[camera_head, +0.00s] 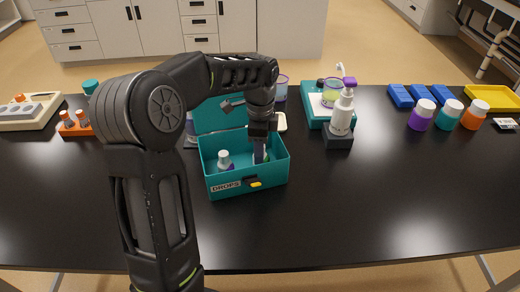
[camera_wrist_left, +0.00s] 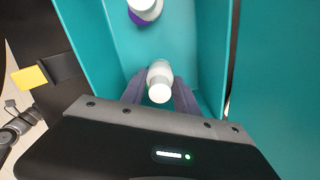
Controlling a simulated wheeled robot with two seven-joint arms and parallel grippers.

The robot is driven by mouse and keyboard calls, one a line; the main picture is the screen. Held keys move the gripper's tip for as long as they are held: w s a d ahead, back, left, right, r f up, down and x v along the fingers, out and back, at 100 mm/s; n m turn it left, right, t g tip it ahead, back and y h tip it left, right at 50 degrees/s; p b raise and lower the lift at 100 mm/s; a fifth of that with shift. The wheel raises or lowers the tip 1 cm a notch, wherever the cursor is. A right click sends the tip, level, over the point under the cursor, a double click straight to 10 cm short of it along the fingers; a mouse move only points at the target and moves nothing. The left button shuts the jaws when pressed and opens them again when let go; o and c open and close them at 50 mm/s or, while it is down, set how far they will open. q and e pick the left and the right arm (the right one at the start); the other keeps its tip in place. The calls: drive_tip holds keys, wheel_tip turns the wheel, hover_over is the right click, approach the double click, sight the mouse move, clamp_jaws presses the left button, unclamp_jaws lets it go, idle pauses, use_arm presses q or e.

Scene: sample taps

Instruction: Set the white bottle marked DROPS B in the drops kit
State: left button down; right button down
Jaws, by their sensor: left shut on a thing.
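The drops kit (camera_head: 245,182) is an open teal box with a DROPS label on its front and its lid raised at the back. My left gripper (camera_head: 261,150) reaches down into the right part of the kit. In the left wrist view, the left gripper (camera_wrist_left: 160,98) is shut on a white bottle (camera_wrist_left: 159,76), held upright between the kit walls. Its marking cannot be read. Another white bottle with a purple band (camera_head: 225,162) stands in the left part of the kit; it also shows in the left wrist view (camera_wrist_left: 145,10). My right gripper is not in view.
Right of the kit, a white pump bottle (camera_head: 342,115) stands on a dark block before a teal tray. Purple, teal and orange jars (camera_head: 447,115), blue blocks (camera_head: 400,96) and a yellow tray (camera_head: 490,98) are farther right. The front right table (camera_head: 390,200) is clear.

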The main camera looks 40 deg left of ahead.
use_arm(q)
drive_tip(key=shift+f, duration=0.15)
drive_tip(key=c, duration=0.9)
unclamp_jaws()
wheel_tip(320, 180, up, 10)
drive_tip(key=shift+f, duration=0.2)
drive_tip(key=shift+r+p, duration=0.85)
drive_tip(key=shift+r, duration=0.05)
drive_tip(key=shift+r+p, duration=0.45)
drive_tip(key=shift+r, duration=0.05)
